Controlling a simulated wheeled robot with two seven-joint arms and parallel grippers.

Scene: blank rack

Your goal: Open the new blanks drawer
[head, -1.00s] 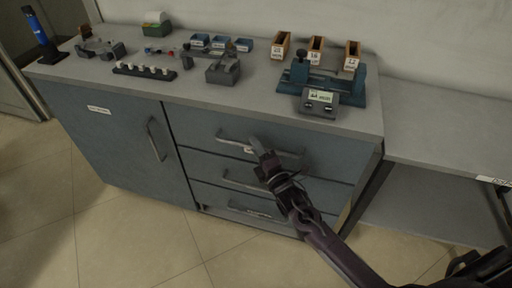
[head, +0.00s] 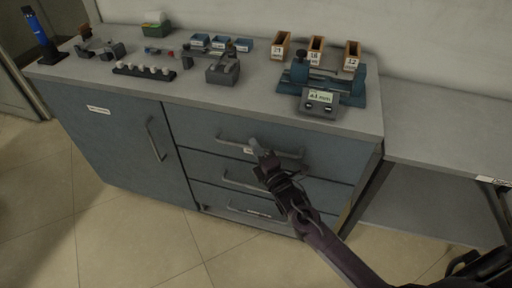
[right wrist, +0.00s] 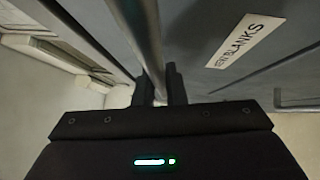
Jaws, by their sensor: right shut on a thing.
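The top drawer (head: 325,158) of the blue-grey cabinet has a long horizontal bar handle (head: 230,142). Its front looks flush with the cabinet. A white label (right wrist: 245,41) with "BLANKS" legible shows on the drawer face in the right wrist view. My right gripper (head: 258,148) is at the middle of this handle. In the right wrist view the two fingers (right wrist: 160,86) close around the grey handle bar (right wrist: 140,40), one on each side. The gripper hides part of the handle and label in the head view. My left gripper is not in view.
Two more drawers with bar handles (head: 240,183) lie below, and a cabinet door (head: 110,140) is to the left. The worktop holds a blue clamp device with a display (head: 320,97), wooden bins (head: 316,48) and small trays. Tiled floor (head: 130,240) in front is clear.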

